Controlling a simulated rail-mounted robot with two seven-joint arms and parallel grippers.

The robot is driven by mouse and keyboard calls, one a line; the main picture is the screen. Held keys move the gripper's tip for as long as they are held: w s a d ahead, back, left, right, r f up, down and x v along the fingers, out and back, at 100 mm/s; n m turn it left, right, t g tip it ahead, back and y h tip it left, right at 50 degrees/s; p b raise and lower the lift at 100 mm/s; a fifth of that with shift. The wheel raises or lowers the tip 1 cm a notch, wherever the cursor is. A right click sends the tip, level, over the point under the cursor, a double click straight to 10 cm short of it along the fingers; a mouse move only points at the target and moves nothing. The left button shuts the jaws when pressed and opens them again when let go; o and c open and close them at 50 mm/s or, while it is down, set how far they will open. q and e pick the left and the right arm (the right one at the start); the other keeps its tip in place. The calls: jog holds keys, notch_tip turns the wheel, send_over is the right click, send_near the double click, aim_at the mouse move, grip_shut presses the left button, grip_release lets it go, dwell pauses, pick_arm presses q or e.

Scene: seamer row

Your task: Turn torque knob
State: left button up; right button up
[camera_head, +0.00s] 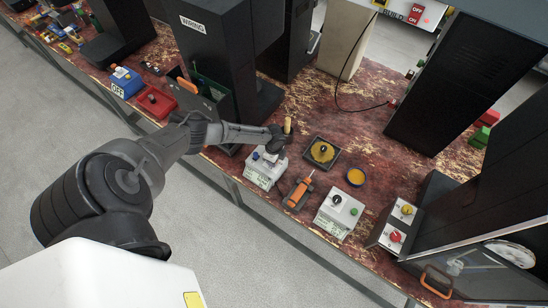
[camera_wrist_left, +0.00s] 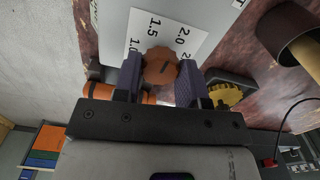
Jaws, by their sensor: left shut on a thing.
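The torque knob (camera_wrist_left: 161,68) is a small round orange-brown dial with a dark pointer mark. It sits on a pale face with a printed scale (camera_wrist_left: 168,32) reading 1.0, 1.5, 2.0. In the left wrist view my left gripper (camera_wrist_left: 160,78) has one finger on each side of the knob and is shut on it. In the head view my left gripper (camera_head: 270,152) reaches down over a small white box (camera_head: 262,174) with a printed label near the bench's front edge. The knob is hidden there behind the gripper. My right gripper is in neither view.
Around the box on the worn red bench are an orange tool (camera_head: 299,193), a black tray (camera_head: 334,163) with a yellow part, a yellow-topped round piece (camera_head: 355,177) and a white box (camera_head: 338,214) with a black knob. A tall dark column (camera_head: 215,60) stands behind the arm.

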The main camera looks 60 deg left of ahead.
pick_arm(q)
jog(key=n+p, duration=0.1)
jog(key=n, duration=0.4)
jog(key=shift+p, duration=0.4)
jog(key=shift+n, duration=0.7)
jog(key=o, duration=0.9)
jog(key=shift+r, duration=0.1)
